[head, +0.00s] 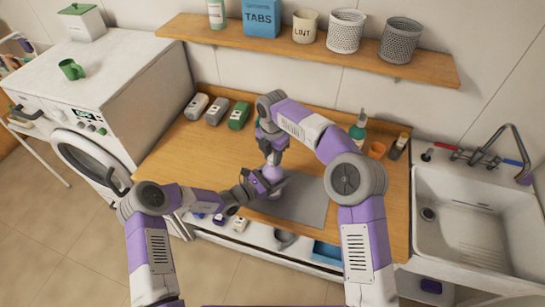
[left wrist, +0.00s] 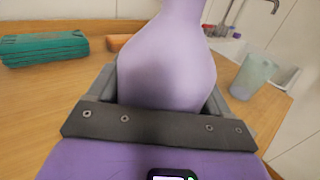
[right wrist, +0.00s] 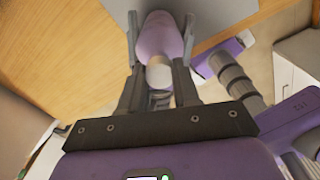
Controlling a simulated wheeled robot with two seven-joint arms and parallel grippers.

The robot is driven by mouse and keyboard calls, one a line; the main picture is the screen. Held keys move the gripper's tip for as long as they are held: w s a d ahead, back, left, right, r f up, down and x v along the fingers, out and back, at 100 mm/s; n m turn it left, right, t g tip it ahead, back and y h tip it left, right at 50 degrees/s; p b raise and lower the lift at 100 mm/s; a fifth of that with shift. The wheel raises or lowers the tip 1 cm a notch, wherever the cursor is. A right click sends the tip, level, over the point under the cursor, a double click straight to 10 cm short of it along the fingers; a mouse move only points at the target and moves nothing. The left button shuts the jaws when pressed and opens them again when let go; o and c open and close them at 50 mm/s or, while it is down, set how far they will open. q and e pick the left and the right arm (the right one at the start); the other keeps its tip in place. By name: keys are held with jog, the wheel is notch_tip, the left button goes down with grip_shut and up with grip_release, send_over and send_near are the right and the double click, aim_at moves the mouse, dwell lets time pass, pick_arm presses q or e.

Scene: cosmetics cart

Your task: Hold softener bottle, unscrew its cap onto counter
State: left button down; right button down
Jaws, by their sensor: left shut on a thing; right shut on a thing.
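The lavender softener bottle (head: 272,173) stands upright by the grey mat on the wooden counter. My left gripper (head: 262,186) is shut around its body from the side; the wide lavender body (left wrist: 168,70) fills the space between the fingers in the left wrist view. My right gripper (head: 272,152) comes from above and is shut at the bottle's top. In the right wrist view a pale cap (right wrist: 159,76) sits between its fingers, with the lavender body (right wrist: 160,38) beyond. Whether cap and bottle are apart cannot be told.
The grey mat (head: 302,205) lies bare in front. A shelf (head: 300,50) overhangs the back.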

pick_arm(q)
jog(key=shift+f, duration=0.1)
pick_arm(e)
jog(key=shift+r, duration=0.4)
jog(key=shift+r, duration=2)
pick_arm(q)
grip_release()
jog(key=shift+s+a, duration=0.1)
